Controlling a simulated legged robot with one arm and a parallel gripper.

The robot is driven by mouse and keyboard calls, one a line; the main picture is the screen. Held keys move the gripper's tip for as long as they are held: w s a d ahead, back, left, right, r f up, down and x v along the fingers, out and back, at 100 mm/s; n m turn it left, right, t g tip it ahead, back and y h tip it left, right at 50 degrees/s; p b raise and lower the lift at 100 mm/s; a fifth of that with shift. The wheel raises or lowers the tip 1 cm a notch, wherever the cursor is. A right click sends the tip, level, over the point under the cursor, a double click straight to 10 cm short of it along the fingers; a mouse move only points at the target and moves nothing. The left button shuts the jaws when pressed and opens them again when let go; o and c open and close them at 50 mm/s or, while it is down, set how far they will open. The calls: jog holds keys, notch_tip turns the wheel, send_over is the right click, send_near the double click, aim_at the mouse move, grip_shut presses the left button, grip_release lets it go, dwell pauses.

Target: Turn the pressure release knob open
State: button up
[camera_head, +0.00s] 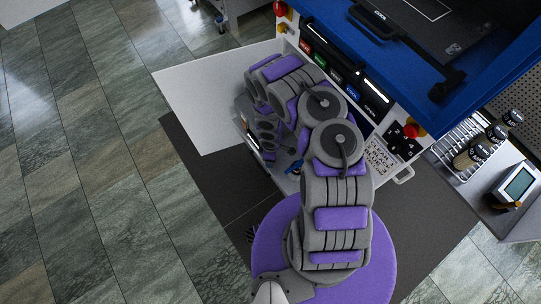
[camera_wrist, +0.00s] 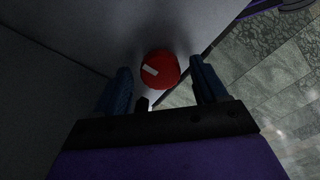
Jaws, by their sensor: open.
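The red knob (camera_wrist: 160,71), round with a short white mark on its face, shows in the wrist view against a grey wall in a dark recess. I take it to be the pressure release knob. My gripper (camera_wrist: 160,67) is open, with one dark blue finger to the left of the knob and one to its right. Gaps show between the knob and both fingers, so it is not gripped. In the head view my arm bends down into the open lower part of the press and hides the knob there.
An open white door panel (camera_head: 205,95) stands out at the left of the press. Labelled cartridges (camera_head: 335,75) and a red button (camera_head: 411,131) are on the front. A blue frame (camera_head: 480,80) overhangs above. At right, a side shelf holds bottles (camera_head: 470,157). Tiled floor is clear at left.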

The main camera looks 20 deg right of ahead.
notch_tip(320, 180, up, 17)
jog(key=p, duration=0.5)
jog(key=shift+r, duration=0.15)
jog(key=shift+w, duration=0.1)
dwell(0.4)
